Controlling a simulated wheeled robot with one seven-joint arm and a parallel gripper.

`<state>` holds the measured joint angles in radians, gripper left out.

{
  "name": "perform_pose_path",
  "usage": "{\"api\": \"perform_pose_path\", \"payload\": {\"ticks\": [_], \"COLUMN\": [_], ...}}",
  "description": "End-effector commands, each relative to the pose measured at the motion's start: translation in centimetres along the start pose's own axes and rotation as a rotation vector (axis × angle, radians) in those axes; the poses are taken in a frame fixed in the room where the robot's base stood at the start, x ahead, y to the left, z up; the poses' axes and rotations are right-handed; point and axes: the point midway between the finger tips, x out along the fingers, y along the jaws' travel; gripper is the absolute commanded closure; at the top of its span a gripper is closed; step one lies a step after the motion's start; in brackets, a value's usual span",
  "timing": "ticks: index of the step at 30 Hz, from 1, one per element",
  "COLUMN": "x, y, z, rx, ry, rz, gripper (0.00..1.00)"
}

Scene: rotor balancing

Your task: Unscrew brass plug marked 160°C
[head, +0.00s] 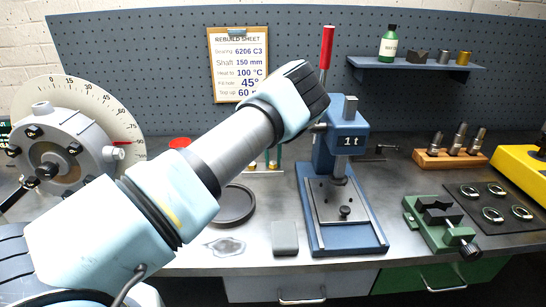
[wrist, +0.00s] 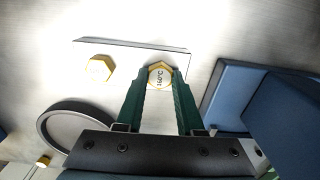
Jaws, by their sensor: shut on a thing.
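The brass plug marked 160°C (wrist: 160,75) sits at the light plate in the wrist view, its hexagonal head facing the camera. My gripper (wrist: 160,78) has its two green fingers on either side of this head, shut on it. A second brass hex plug (wrist: 99,69) stands to the left on the same plate (wrist: 128,55); its marking is too blurred to read. In the head view my arm covers most of this spot, and only a bit of the plate (head: 262,173) shows beneath it.
A dark round ring or dish (head: 233,205) lies close by. The blue press (head: 347,135) with its red lever stands just to the right. A grey block (head: 285,238) is at the front. A green vise (head: 440,222) is farther right, and a dial fixture (head: 75,150) stands left.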

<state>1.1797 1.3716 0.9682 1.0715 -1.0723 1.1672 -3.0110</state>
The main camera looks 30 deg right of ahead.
Motion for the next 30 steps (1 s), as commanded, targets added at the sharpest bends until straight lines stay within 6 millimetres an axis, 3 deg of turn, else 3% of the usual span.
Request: {"api": "perform_pose_path", "payload": {"ticks": [5,6,15,30], "x": [0.07,0.07,0.03,0.06], "y": [0.16,0.16,0.05,-0.01], "z": [-0.01,-0.01,0.01,0.01], "rx": [-0.001,-0.001,0.001,0.002], "ry": [0.001,0.001,0.0,-0.001], "rz": [0.002,0.002,0.001,0.0], "gripper": [1.0,0.62,0.29,0.32]}}
